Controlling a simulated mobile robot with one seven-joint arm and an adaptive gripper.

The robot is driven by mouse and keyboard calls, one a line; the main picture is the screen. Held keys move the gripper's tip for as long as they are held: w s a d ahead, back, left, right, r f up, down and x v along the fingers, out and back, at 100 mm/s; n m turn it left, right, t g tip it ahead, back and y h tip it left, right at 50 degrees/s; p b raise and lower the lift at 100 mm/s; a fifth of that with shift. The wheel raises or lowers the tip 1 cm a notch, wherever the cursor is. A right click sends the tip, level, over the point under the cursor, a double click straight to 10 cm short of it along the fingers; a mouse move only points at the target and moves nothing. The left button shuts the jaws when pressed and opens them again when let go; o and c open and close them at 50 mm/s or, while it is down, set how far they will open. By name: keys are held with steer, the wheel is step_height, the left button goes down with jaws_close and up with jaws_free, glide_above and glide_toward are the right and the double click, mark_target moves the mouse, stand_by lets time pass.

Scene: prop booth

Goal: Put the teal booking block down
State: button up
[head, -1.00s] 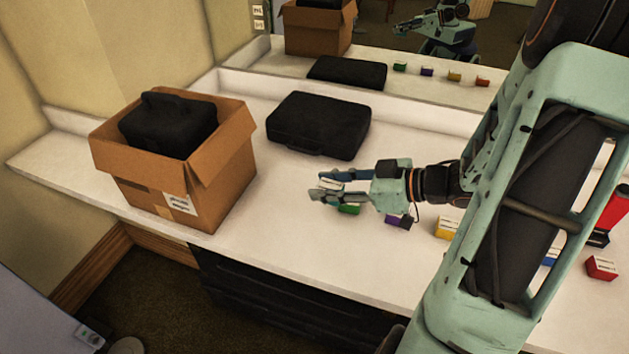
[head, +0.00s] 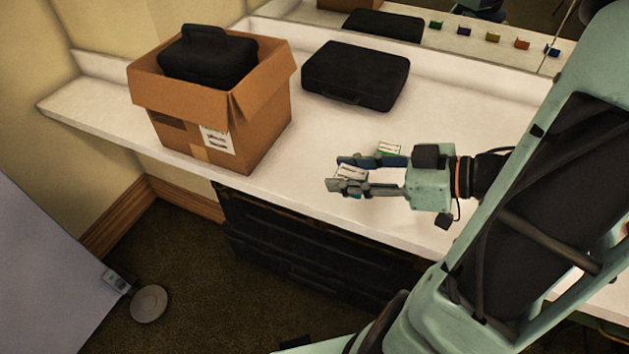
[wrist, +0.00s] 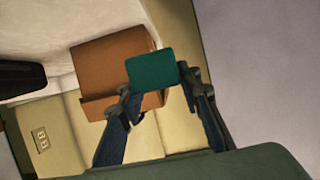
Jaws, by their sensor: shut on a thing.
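My gripper (head: 345,175) is shut on the teal booking block (head: 351,171), which shows a white labelled face in the head view. In the wrist view the teal block (wrist: 152,70) sits between the two fingertips, its plain teal face toward the camera. In the head view the gripper appears over the front part of the white counter (head: 290,190), to the right of the cardboard box. I cannot tell its exact height above the counter. Parts of the block are hidden by the fingers.
A cardboard box (head: 262,125) holding a black case (head: 207,58) stands at the left. Another black case (head: 356,75) lies flat at the back. A green block (head: 390,148) is just behind my gripper. A mirror (head: 465,32) backs the counter. Bare counter lies between box and gripper.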

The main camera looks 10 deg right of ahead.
steer(key=w+a+f+b, duration=0.1)
steer(key=w+f+b, duration=0.25)
steer(key=w, duration=0.45)
steer(key=b, duration=0.1)
glide_above(318, 180)
steer(key=f, duration=0.5)
steer(key=shift+s+d+f, duration=0.15)
steer(key=shift+s+f, duration=0.05)
steer(key=shift+s, duration=0.15)
steer(key=shift+w+f, duration=0.15)
steer(key=shift+f, duration=0.05)
steer(key=f+b, duration=0.1)
steer(key=f, duration=0.2)
steer(key=shift+w+f+b, duration=0.2)
steer(key=shift+f+b, duration=0.1)
steer(key=shift+b, duration=0.1)
steer(key=shift+r, duration=0.1)
steer(key=o, duration=1.2)
steer(key=shift+c, duration=0.2)
